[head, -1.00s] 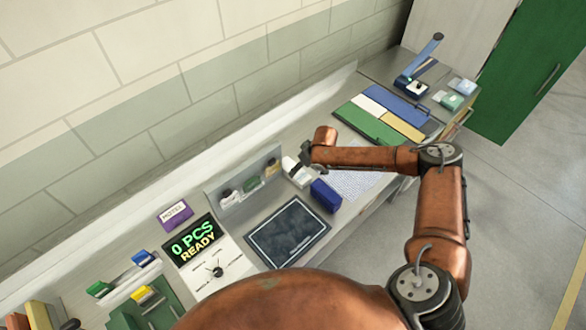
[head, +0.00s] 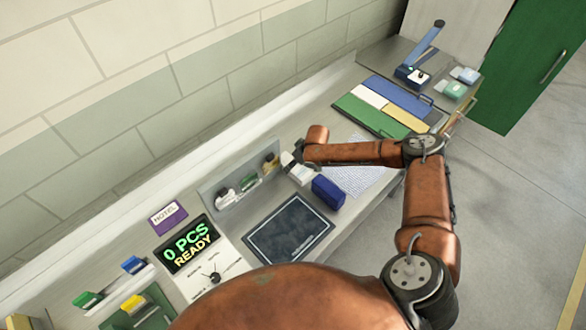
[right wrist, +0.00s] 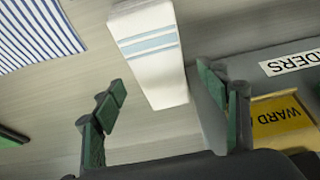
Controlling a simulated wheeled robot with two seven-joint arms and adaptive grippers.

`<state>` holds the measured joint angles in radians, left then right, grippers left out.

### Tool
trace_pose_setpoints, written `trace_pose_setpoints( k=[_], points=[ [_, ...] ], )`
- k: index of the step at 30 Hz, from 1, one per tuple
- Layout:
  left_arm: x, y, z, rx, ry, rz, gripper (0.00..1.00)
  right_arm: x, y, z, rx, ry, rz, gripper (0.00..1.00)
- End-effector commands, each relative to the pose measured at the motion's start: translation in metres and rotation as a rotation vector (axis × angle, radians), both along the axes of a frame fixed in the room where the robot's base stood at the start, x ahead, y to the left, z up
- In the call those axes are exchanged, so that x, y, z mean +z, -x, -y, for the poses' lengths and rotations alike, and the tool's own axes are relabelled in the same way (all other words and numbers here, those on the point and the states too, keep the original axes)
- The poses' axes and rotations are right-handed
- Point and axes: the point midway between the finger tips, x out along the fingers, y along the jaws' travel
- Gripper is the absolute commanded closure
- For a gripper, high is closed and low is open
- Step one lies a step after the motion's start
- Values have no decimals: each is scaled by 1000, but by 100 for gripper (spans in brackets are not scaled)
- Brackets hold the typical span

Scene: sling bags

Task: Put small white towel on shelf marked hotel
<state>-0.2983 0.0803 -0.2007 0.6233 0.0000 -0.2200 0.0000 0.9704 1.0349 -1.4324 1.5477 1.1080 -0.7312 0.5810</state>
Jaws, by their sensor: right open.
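A white towel (right wrist: 150,50) with pale blue stripes lies in the right wrist view, its near end between the spread fingers. My right gripper (right wrist: 165,84) is open, with a gap on each side of the towel; I see no contact. In the head view my right gripper (head: 296,157) is small and partly hidden by its own arm, beside a white item (head: 301,174) that may be the towel. A purple sign reading HOTEL (head: 168,217) stands at the back left of the bench; I cannot make out its shelf surface. My left gripper is not in view.
A blue block (head: 328,192) and a dark pad (head: 290,230) lie near the gripper. A display reads 0 PCS READY (head: 190,243). Coloured panels (head: 385,105) lie farther right. The wrist view shows a yellow WARD label (right wrist: 282,120) and a blue-striped cloth (right wrist: 38,35).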

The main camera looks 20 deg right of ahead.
Motion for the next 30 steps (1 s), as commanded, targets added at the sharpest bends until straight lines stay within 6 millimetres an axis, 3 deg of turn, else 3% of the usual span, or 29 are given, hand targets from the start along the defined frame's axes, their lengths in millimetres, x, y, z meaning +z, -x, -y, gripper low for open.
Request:
trace_pose_setpoints(
  k=[7, 17, 30],
  points=[
    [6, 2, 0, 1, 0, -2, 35, -32, -13, -5, 2, 0, -1, 33],
    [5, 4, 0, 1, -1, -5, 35, -38, -15, -6, 4, 0, -1, 33],
    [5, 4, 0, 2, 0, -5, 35, -37, -15, -6, 4, 1, -1, 64]
  ],
)
